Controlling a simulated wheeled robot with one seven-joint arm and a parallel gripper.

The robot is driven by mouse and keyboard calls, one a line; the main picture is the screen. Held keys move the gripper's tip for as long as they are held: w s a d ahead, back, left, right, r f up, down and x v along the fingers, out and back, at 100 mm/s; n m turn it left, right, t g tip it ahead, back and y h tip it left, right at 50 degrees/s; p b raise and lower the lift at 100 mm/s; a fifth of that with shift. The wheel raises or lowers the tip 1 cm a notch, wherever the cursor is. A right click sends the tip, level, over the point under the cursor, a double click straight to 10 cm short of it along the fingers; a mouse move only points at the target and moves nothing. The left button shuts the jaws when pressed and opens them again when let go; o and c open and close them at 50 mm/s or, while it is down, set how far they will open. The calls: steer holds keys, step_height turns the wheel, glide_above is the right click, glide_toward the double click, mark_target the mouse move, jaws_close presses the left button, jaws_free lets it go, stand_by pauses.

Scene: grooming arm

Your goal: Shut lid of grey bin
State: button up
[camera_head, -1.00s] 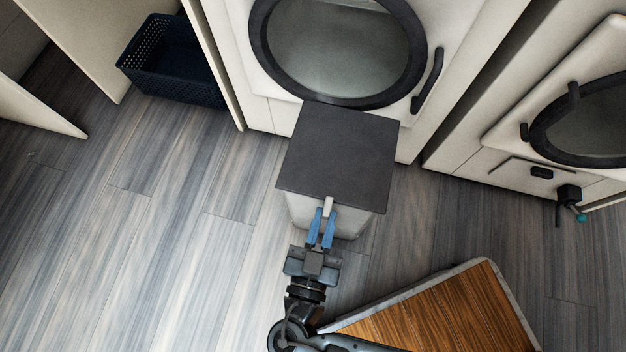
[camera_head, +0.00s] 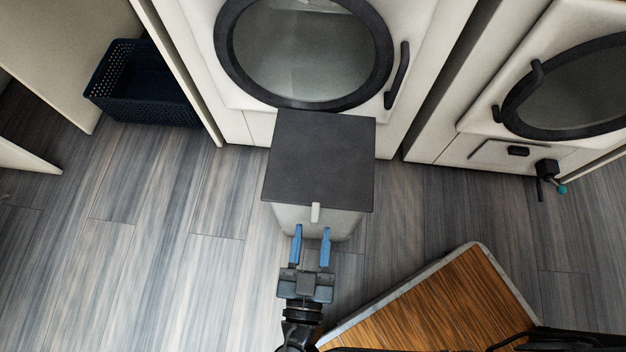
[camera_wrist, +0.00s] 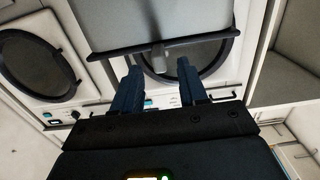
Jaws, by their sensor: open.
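The bin (camera_head: 290,216) is a light grey box on the floor in front of a washing machine. Its dark grey lid (camera_head: 320,158) lies over the top, with a small pale tab (camera_head: 316,212) at the near edge. In the head view the lid covers the opening and no gap shows. My gripper (camera_head: 311,233) is open and empty just in front of the bin, its blue fingers apart below the tab and not around it. In the wrist view the lid edge (camera_wrist: 205,43) and tab (camera_wrist: 158,57) show beyond the open fingers (camera_wrist: 160,82).
A front-loading washer (camera_head: 240,98) stands right behind the bin, and another machine (camera_head: 470,128) is at the right. A dark blue basket (camera_head: 150,98) sits at the upper left. A wooden-topped piece (camera_head: 440,305) is at the lower right. The floor at left is clear.

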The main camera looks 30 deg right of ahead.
steer(key=v, duration=0.5)
steer(key=shift+s+a, duration=0.15)
steer(key=shift+s, duration=0.15)
steer(key=s+d+f+n+g+y, duration=0.6)
steer(key=s+d+f+g+y, duration=0.15)
steer(key=s+y, duration=0.2)
steer(key=d+r+n+t+p, duration=0.1)
steer(key=d+r+t, duration=0.35)
steer(key=r, duration=1.05)
steer(key=d+r+t+p, duration=0.1)
steer(key=d+r+t, duration=0.4)
steer(key=r, duration=1.1)
step_height(320, 180, up, 28)
steer(key=g+p, duration=0.1)
steer(key=p, duration=2.7)
steer(key=shift+w+d+y, duration=0.25)
steer(key=shift+w+y, duration=0.1)
steer(key=shift+y, duration=0.1)
